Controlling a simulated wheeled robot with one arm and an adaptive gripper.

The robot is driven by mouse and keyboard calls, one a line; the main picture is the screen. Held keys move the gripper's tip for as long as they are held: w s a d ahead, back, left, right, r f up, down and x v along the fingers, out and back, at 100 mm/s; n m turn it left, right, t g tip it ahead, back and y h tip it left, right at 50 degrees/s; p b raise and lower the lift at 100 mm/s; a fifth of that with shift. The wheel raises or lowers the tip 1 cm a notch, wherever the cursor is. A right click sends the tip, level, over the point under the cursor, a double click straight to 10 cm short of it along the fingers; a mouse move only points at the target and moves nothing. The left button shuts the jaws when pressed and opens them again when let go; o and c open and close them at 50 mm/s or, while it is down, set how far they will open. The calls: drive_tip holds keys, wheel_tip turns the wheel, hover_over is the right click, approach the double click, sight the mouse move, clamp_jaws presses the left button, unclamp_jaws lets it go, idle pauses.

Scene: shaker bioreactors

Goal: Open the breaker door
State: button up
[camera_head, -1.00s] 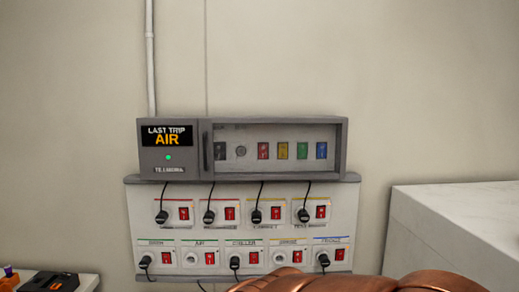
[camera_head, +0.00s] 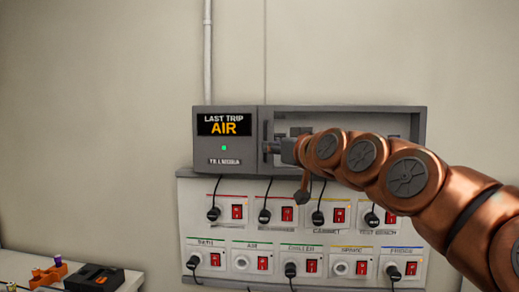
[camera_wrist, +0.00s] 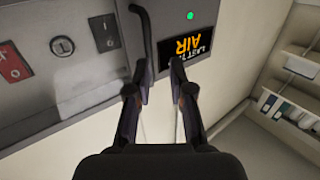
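The grey breaker box (camera_head: 228,175) hangs on the wall, with a "LAST TRIP AIR" display (camera_head: 224,124) on its left part. The breaker door (camera_head: 350,109), a grey frame with a window, appears closed on its right part. Its dark upright handle (camera_head: 268,131) is at the door's left edge. My gripper (camera_head: 281,149) is at the handle and hides part of the door. In the wrist view my gripper (camera_wrist: 160,92) has its fingers apart, and the handle (camera_wrist: 147,38) reaches down near the left finger. I cannot tell whether they touch.
A white panel (camera_head: 300,236) below the box carries several red switches and plugged black cords. At the lower left, a bench (camera_head: 30,262) holds an orange rack (camera_head: 47,273) and a black device (camera_head: 94,279). The wall left of the box is clear.

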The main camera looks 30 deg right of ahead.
sight(265, 156)
drive_tip(key=shift+w+d+r+p, duration=0.1)
drive_tip(key=shift+w+d+p, duration=0.25)
drive_tip(key=shift+w, duration=0.9)
drive_tip(key=shift+w+d+r+p, duration=0.15)
drive_tip(key=shift+w+d+p, duration=0.2)
drive_tip(key=shift+w, duration=0.9)
drive_tip(key=shift+w+d+r+p, duration=0.1)
drive_tip(key=shift+w+d+p, duration=0.25)
drive_tip(key=shift+w, duration=0.9)
clamp_jaws()
